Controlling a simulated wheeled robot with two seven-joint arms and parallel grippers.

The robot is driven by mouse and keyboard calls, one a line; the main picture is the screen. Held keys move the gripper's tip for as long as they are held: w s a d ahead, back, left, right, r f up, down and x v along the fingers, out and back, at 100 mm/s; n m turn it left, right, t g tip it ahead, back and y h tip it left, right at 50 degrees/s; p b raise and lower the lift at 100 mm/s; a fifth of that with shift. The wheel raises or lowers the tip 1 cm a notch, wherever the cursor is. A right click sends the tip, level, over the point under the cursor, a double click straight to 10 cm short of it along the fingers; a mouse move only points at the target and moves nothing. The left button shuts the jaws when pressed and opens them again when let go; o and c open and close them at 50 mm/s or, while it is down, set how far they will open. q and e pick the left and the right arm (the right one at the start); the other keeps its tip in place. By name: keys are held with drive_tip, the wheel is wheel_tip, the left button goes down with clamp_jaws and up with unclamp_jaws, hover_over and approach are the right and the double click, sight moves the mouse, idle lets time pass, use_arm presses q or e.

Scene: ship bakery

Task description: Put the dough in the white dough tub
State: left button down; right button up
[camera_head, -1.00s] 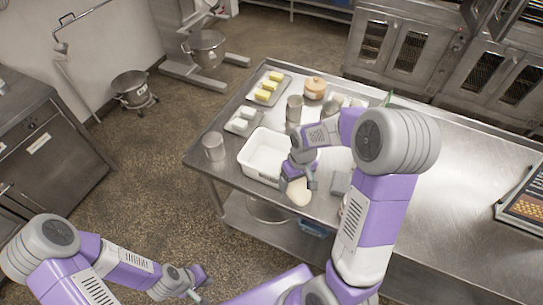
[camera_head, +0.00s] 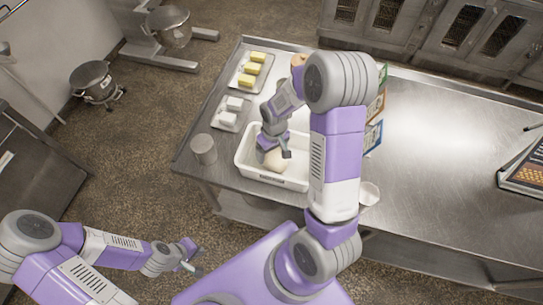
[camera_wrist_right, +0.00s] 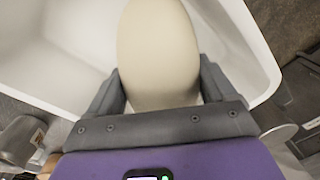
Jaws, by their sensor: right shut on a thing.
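The pale, rounded dough (camera_head: 276,161) is held by my right gripper (camera_head: 272,152) over the white dough tub (camera_head: 245,166) on the steel table. In the right wrist view the dough (camera_wrist_right: 158,50) sits between the two grey fingers, with the tub's white walls (camera_wrist_right: 240,40) around it. In the head view it appears inside the tub's outline; whether it touches the tub floor cannot be told. My right arm hides the tub's right part. My left gripper (camera_head: 190,256) is empty, away from the table at the lower left; its finger gap is too small to judge.
A metal cup (camera_head: 203,149) stands just left of the tub. Trays with white blocks (camera_head: 234,104) and yellow blocks (camera_head: 252,69) lie behind it. Upright colored boxes (camera_head: 374,136) stand right of my arm. The table's right part is largely clear.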

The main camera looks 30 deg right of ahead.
drive_tip(key=shift+w+f, duration=0.2)
drive_tip(key=shift+f, duration=1.85)
drive_tip(key=shift+f, duration=0.15)
drive_tip(key=o, duration=1.6)
drive_tip(key=shift+s, duration=0.1)
drive_tip(key=r, duration=1.2)
drive_tip(key=shift+d+r, duration=0.15)
drive_tip(key=shift+d, duration=0.25)
